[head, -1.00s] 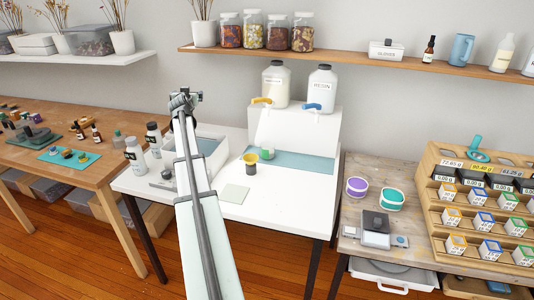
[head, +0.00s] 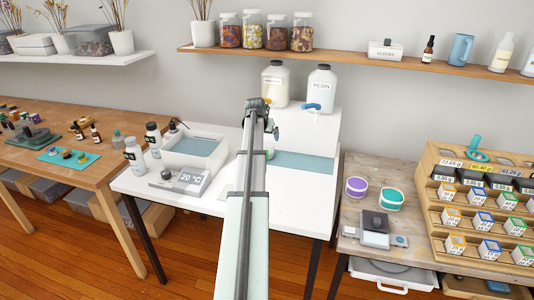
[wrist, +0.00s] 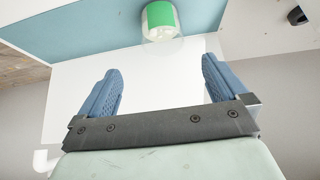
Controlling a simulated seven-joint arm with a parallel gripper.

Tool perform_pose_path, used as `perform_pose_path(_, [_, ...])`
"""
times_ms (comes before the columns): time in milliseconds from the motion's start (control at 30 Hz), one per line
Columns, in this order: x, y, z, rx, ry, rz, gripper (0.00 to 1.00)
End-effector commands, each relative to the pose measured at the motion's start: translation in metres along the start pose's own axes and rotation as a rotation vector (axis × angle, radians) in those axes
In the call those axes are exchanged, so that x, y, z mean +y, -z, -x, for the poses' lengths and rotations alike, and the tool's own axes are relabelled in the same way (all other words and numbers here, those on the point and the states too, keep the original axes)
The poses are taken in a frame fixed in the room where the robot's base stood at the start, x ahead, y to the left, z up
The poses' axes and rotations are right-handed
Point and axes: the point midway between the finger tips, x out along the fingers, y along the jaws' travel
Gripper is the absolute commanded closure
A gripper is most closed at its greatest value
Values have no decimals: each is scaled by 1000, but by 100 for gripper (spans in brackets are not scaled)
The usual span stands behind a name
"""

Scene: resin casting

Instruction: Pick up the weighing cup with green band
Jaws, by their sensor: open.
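The weighing cup with green band (wrist: 160,20) is a clear cup with a wide green band, at the top middle of the wrist view. It stands by the edge of the blue-green mat. In the head view, a sliver of the cup (head: 270,154) shows just right of my arm, which hides the rest. My gripper (wrist: 161,70) is open and empty, its two blue fingers spread apart. The cup is beyond the fingertips, roughly in line with the gap and not touching. In the head view, my gripper (head: 257,104) is raised in front of the dispenser stand.
The blue-green mat (head: 305,162) lies on the white table. Resin bottles (head: 321,86) stand on the white stand behind. A water bath (head: 195,150) and a 20 °C display unit (head: 190,180) are left of my arm. Purple and teal tubs (head: 391,199) stand on the right table.

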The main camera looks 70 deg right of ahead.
Motion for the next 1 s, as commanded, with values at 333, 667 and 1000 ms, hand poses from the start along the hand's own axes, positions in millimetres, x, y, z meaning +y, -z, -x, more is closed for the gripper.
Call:
perform_pose_path(333, [-1,1,-58,0,0,0,0])
perform_pose_path(667, [-2,0,-79,1,0,0,0])
perform_pose_path(1000, [-5,0,-119,1,-1,0,0])
